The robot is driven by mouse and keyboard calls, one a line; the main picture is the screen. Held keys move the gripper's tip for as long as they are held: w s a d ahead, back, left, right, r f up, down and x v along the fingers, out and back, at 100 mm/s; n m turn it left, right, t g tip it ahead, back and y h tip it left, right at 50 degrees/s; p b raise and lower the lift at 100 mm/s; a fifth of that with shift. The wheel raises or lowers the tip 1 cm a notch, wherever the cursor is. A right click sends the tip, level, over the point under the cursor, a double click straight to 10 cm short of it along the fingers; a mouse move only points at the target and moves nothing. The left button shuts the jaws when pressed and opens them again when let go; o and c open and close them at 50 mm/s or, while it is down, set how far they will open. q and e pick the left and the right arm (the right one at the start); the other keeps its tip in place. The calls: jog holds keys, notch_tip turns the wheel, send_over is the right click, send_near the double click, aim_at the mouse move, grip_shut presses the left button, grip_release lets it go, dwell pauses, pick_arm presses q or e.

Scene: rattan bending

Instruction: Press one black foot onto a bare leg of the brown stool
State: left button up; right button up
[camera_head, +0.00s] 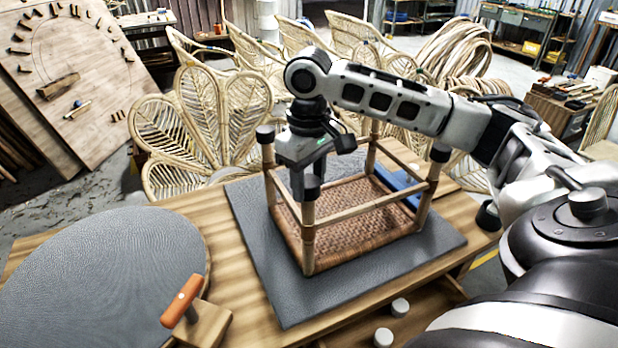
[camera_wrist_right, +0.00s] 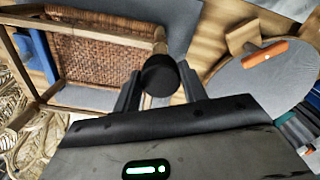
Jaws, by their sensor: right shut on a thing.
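The brown stool (camera_head: 345,213) stands upside down with its woven seat low and its legs pointing up. My right gripper (camera_head: 308,188) is above the stool's near leg (camera_head: 308,240), shut on a black foot (camera_wrist_right: 160,74). The foot is at the top end of that leg; I cannot tell how far it sits on it. Other black feet cap the left leg (camera_head: 265,134) and the right leg (camera_head: 440,152). My left gripper is not in view.
The stool rests on a grey mat (camera_head: 290,305) on a wooden bench (camera_head: 225,245). A blue thing (camera_head: 402,184) lies behind the stool. A round grey board (camera_head: 100,270) and an orange-handled tool (camera_head: 182,300) are at left. Rattan chairs (camera_head: 215,105) stand beyond.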

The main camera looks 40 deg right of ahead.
jog(key=shift+f, duration=1)
dwell(0.6)
jog(key=o, duration=1)
jog(key=shift+o, duration=0.2)
jog(key=shift+r, duration=0.15)
notch_tip(320, 180, up, 16)
jog(key=shift+f, duration=0.2)
